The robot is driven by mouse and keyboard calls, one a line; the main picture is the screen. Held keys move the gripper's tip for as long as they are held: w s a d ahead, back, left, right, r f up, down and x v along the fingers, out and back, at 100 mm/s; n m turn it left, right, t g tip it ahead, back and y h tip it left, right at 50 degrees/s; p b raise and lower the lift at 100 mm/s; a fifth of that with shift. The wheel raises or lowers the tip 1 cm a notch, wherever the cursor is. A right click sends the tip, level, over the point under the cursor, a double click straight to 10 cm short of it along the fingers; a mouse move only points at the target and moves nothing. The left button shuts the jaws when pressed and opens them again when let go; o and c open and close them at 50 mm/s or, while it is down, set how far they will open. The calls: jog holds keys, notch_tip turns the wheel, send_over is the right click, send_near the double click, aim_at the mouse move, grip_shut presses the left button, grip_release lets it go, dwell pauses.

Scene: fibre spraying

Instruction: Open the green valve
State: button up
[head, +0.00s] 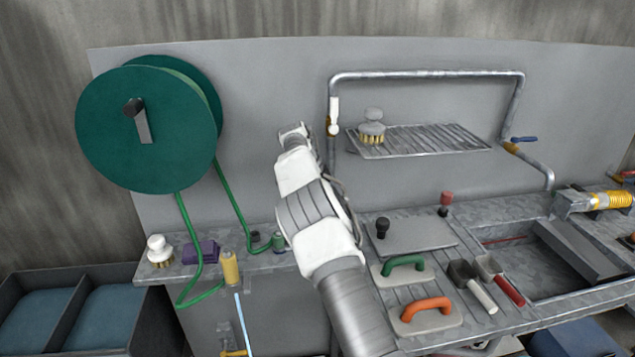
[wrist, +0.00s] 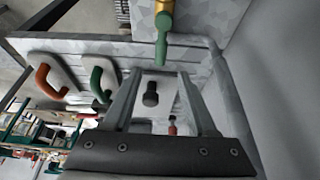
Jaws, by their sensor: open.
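The green valve handle (wrist: 162,42) hangs from a brass fitting (wrist: 164,8) at the top of the wrist view. It lies ahead of my gripper (wrist: 160,76), roughly centred between the two fingers, and looks apart from them. The fingers are spread with nothing held between them. In the head view my gripper (head: 292,131) is raised in front of the back panel, left of the vertical pipe. I cannot make out the green valve in the head view; my arm covers part of that area.
A white-handled valve (head: 334,112) and a blue-handled valve (head: 523,139) sit on the pipe. A wire rack (head: 440,143) holds a brush (head: 372,130). A green hose reel (head: 147,127) hangs at left. The bench carries a green handle (head: 404,264) and an orange handle (head: 427,306).

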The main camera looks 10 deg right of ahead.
jog(key=p+v, duration=0.2)
jog(key=v, duration=0.7)
jog(key=shift+a+r+p, duration=0.15)
jog(key=shift+r+p, duration=0.25)
jog(key=shift+r, duration=0.1)
jog(key=s+d+r+n+t+y, duration=0.1)
jog(key=s+d+r+n+y, duration=0.15)
jog(key=s+r, duration=0.6)
jog(key=s+d+r+n+t+y, duration=0.1)
jog(key=s+d+r+n, duration=0.3)
jog(key=s+r, duration=0.4)
jog(key=s+a+r+n+t+y, duration=0.15)
jog(key=s+n, duration=0.35)
jog(key=s, duration=0.8)
jog(key=s+a+f+n+t, duration=0.1)
jog(key=s+a+f+n, duration=0.1)
jog(key=s, duration=0.5)
jog(key=s+a+f+n+t, duration=0.1)
jog(key=s+f+n, duration=0.3)
jog(key=s, duration=0.4)
jog(key=shift+a+f+n+h, duration=0.3)
jog(key=shift+a+f+n, duration=0.05)
jog(key=shift+f, duration=0.35)
jog(key=shift+s, duration=0.15)
